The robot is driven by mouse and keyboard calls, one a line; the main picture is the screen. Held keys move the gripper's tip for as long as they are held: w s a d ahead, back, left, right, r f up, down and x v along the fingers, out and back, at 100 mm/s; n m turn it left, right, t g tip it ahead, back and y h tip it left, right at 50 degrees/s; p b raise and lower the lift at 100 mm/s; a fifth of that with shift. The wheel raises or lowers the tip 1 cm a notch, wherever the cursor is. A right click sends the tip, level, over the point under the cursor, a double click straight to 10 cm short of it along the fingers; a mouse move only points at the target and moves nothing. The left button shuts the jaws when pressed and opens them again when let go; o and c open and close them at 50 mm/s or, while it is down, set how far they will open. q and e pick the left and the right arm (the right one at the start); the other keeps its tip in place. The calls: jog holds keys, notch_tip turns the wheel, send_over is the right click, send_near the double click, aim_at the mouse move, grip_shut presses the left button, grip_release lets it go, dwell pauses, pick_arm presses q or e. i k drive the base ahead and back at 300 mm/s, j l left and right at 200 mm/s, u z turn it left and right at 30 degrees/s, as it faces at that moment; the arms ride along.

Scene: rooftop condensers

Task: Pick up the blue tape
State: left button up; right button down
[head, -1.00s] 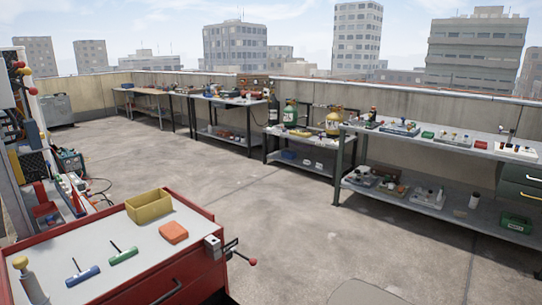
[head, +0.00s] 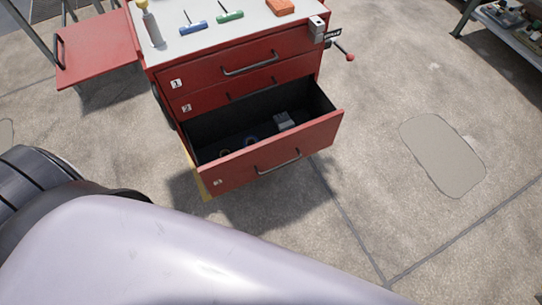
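The third drawer (head: 325,136) of the red tool cabinet (head: 215,74) is open. On its dark floor lie a small roundish bluish item (head: 251,141), possibly the blue tape, and another small dark roundish item (head: 224,153) to its left. Both are in shadow and too small to identify surely. A grey blocky item (head: 285,121) lies to their right.
On the cabinet top are a blue-handled tool (head: 193,28), a green-handled tool (head: 229,16), an orange block (head: 280,7) and a yellow-topped bottle (head: 150,25). A vise (head: 317,29) sits at the right corner.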

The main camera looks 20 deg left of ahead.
aim_at(251, 137)
jog(key=u, duration=1.1)
